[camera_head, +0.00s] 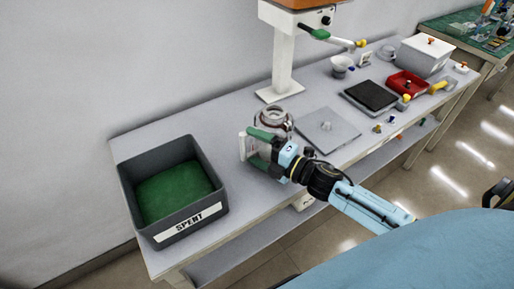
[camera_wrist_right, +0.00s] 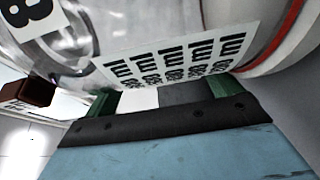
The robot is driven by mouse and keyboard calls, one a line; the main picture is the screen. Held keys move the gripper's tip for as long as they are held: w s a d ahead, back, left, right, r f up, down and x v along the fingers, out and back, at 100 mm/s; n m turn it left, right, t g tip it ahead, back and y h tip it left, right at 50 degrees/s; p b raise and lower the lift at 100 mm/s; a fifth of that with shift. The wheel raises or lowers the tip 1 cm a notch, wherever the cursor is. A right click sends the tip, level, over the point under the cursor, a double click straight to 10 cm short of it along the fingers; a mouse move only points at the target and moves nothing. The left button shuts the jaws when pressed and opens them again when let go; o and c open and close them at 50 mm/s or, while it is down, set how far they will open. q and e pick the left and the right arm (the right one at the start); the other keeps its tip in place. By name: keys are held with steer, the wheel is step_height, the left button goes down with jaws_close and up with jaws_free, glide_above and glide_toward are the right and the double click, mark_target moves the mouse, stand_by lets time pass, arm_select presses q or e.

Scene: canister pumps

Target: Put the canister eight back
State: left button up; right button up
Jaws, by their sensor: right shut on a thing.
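The canister eight (camera_head: 275,118) is a clear vessel with a pale round top, near the middle of the grey bench. In the right wrist view the canister (camera_wrist_right: 85,38) fills the upper part, with a black 8 on a white label at the left, a printed scale strip and a red ring at the right. My right gripper (camera_head: 257,149) is shut on the canister, its green fingers against its side. I cannot tell whether the canister touches the bench. My left gripper is not in view.
A grey bin (camera_head: 190,222) marked SPENT, with a green bottom, stands at the left. A white stand (camera_head: 284,70) rises behind the canister. A flat grey plate (camera_head: 335,140), a black-topped scale (camera_head: 371,96) and a red tray (camera_head: 407,85) lie to the right.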

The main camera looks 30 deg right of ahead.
steer(key=o, duration=0.8)
steer(key=shift+c, duration=0.2)
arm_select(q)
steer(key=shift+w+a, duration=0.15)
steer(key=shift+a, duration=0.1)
arm_select(e)
steer(key=shift+o, duration=0.3)
steer(key=shift+r, duration=0.15)
steer(key=v, duration=1)
steer(key=shift+s+d, duration=0.15)
steer(key=shift+s, duration=0.15)
steer(key=shift+s+d, duration=0.3)
steer(key=shift+s, duration=0.2)
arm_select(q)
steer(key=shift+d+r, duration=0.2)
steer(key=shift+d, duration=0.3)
arm_select(e)
steer(key=shift+s, duration=0.1)
